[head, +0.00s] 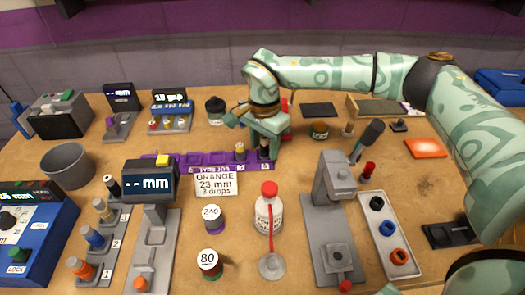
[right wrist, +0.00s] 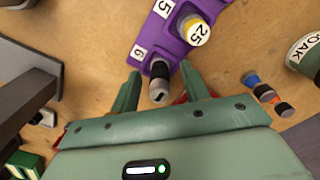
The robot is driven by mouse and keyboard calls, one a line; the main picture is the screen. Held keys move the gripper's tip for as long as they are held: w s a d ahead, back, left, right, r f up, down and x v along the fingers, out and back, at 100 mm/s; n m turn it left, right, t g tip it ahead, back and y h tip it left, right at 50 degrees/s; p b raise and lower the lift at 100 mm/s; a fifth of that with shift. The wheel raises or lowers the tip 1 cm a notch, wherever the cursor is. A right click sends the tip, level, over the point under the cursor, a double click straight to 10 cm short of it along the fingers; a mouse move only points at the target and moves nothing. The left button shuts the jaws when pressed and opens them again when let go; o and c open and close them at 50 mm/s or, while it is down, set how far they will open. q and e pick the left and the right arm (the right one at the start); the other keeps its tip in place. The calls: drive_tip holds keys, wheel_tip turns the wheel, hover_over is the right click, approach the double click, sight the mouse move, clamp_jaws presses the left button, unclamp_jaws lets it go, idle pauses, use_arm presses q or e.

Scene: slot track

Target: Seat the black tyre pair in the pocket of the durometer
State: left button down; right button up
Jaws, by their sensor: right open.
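The black tyre pair (right wrist: 159,70) looks like a small upright cylinder, black at both ends with a grey middle. It stands at the end of the purple rack (right wrist: 160,27), by the number 6. My right gripper (right wrist: 161,82) is open, with a finger on each side of the pair. Contact cannot be told. In the head view my right gripper (head: 262,140) is at the rack's right end and partly hides the pair. The durometer (head: 333,190) appears to be the grey stand right of centre, with a square pocket (head: 338,257) low at its front.
A yellow-topped piece (right wrist: 196,32) stands beside the pair in the rack. A white card (head: 216,184) and a red-capped bottle (head: 269,212) stand in front of the rack. A tray (head: 380,222) with black, blue and orange rings lies right of the grey stand.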

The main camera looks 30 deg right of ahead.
drive_tip(key=shift+f, duration=0.45)
drive_tip(key=shift+r, duration=0.2)
clamp_jaws()
